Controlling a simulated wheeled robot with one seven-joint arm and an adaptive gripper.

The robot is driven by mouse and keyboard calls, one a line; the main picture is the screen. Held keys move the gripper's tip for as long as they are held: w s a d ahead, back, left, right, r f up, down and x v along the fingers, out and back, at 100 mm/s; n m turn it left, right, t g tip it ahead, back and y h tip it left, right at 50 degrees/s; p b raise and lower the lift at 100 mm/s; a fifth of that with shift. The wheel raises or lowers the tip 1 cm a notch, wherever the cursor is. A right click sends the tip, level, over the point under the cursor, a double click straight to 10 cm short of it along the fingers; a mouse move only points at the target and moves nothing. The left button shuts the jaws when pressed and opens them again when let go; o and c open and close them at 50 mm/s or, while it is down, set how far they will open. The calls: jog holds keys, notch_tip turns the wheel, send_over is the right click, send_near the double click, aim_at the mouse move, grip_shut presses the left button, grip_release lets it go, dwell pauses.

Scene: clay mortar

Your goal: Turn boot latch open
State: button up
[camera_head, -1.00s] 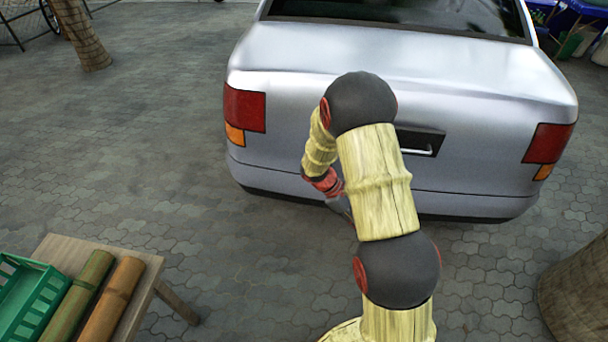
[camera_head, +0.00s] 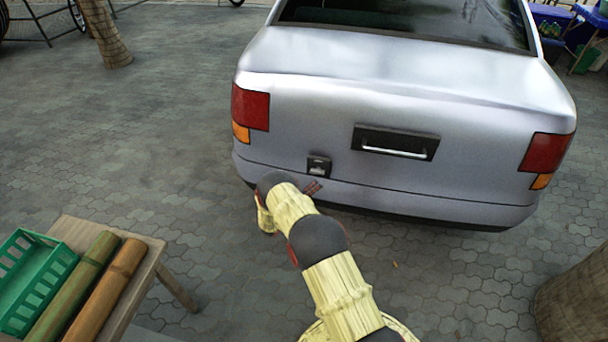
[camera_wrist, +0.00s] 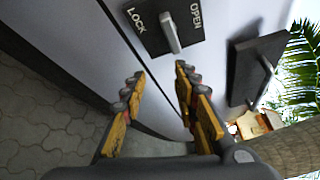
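The boot latch (camera_head: 319,166) is a small dark plate low on the back of the silver car, left of the middle. In the wrist view the latch plate (camera_wrist: 155,42) carries the words LOCK on the left and OPEN on the right. Its grey lever (camera_wrist: 171,32) lies between the two words. My gripper (camera_wrist: 158,75) is open and empty, its fingertips pointing at the latch and just short of the lever. In the head view my arm reaches to just below the latch and mostly hides the gripper.
A black boot handle plate with a silver bar (camera_head: 395,150) is right of the latch. A wooden table (camera_head: 150,262) with a green crate (camera_head: 38,262) and two bamboo poles stands at the lower left. A tree trunk (camera_head: 575,290) is at the lower right. Paving left of the car is clear.

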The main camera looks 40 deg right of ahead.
aim_at(316, 173)
jog(key=shift+w+d+r+n+t+h+b, duration=0.1)
jog(key=shift+w+d+r+n+t+b, duration=0.3)
jog(key=shift+w+d+n, duration=0.6)
jog(key=shift+w+d+r+n+t+h+b, duration=0.15)
jog(key=shift+w+d+r+n+b, duration=0.25)
jog(key=shift+w+d+n, duration=0.6)
jog(key=shift+w+d+r+n+t+h+b, duration=0.1)
jog(key=shift+w+d+r+n+t+b, duration=0.5)
jog(key=shift+d, duration=0.7)
jog(key=shift+w+f+g, duration=0.1)
jog(key=shift+g, duration=0.15)
jog(key=shift+c, duration=1)
grip_shut()
